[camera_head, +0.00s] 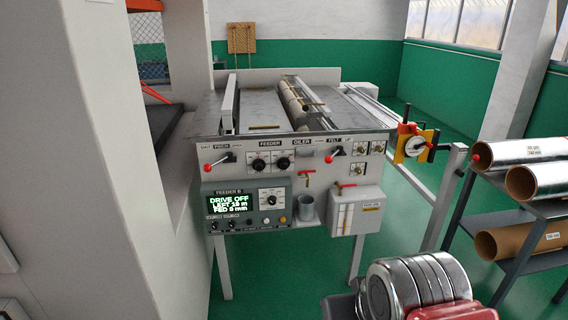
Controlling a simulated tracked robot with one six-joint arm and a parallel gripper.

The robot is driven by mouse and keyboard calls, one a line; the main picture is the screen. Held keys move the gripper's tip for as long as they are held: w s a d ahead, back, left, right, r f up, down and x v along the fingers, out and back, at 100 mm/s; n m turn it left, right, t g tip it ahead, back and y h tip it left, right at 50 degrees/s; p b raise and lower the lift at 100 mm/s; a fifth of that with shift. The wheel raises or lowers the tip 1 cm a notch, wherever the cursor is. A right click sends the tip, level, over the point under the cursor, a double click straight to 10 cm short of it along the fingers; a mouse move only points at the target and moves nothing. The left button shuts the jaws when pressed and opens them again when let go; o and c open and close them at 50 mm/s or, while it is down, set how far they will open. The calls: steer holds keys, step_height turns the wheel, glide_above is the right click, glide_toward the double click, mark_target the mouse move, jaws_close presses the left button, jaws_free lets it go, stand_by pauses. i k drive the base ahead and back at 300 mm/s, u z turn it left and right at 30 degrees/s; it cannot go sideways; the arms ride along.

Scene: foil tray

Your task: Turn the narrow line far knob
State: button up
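A grey machine with a control panel (300,158) stands ahead. Two black round knobs sit side by side under the FEEDER label: a left one (258,164) and a right one (281,163). Small knobs on pale plates sit at the panel's right end: an upper right one (378,147), an upper left one (359,149) and a lower one (357,169). Their small labels are too blurred to read, so I cannot tell which knob is the narrow line far one. Silver and red parts, apparently of my arm, show at the bottom right; no gripper fingers are visible.
Red-balled levers (208,167) and red-handled taps (306,173) stick out from the panel. A display box (247,207) reads DRIVE OFF. An orange clamp-like part (412,143) juts out right. A rack with foil rolls (535,148) stands right; a pale pillar (105,150) is left.

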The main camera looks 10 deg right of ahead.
mark_target(283, 162)
steer(key=i, duration=1.15)
